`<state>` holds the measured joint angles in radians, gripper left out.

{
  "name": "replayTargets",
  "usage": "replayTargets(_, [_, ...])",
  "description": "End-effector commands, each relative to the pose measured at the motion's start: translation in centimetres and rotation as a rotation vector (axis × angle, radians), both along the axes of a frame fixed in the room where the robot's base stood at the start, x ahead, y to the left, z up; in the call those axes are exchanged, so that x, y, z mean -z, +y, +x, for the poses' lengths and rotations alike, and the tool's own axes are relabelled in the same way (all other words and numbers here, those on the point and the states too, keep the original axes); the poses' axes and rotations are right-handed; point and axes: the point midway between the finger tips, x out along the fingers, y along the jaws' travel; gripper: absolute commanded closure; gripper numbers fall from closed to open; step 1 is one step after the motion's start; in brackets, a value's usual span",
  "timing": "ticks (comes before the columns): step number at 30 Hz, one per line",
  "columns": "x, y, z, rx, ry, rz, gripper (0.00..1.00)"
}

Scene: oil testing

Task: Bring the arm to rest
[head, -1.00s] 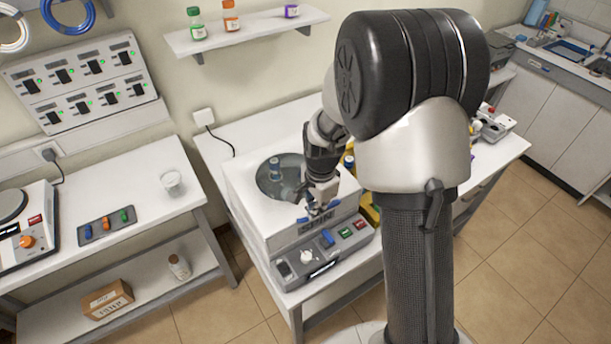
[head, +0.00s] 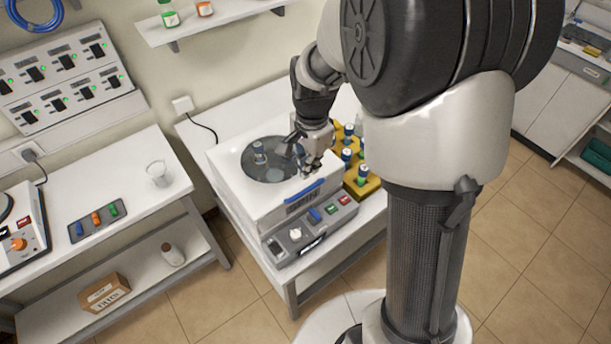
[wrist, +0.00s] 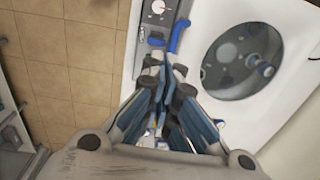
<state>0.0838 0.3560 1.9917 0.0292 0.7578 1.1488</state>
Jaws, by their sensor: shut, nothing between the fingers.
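My gripper (head: 308,170) hangs at the right part of the white bench machine (head: 225,188), near its blue handle (head: 317,191) and the round dark window in its top. In the wrist view its fingers (wrist: 168,72) are together with nothing between them. The blue handle (wrist: 179,36) and the round window (wrist: 240,60) also show there. A blue-capped vial (head: 259,152) is seen at the round window. My arm comes in from the right and hides part of the bench.
A yellow rack (head: 362,188) with several capped vials stands right of the machine, close to my gripper. A glass beaker (head: 158,173) and a dark tray (head: 98,222) of coloured pieces are on the left bench. Tiled floor is free in front.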

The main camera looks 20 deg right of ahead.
Motion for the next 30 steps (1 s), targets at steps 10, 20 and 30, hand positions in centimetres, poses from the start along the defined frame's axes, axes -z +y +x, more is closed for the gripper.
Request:
replayTargets(10, [-2.0,-0.1,-0.3,0.000,-0.001,0.000,1.00])
replayTargets(20, [-3.4,0.7,-3.3,-0.205,-0.074,-0.022,1.00])
replayTargets(30, [-3.2,2.3,-13.9,-0.792,-0.241,-0.145,1.00])
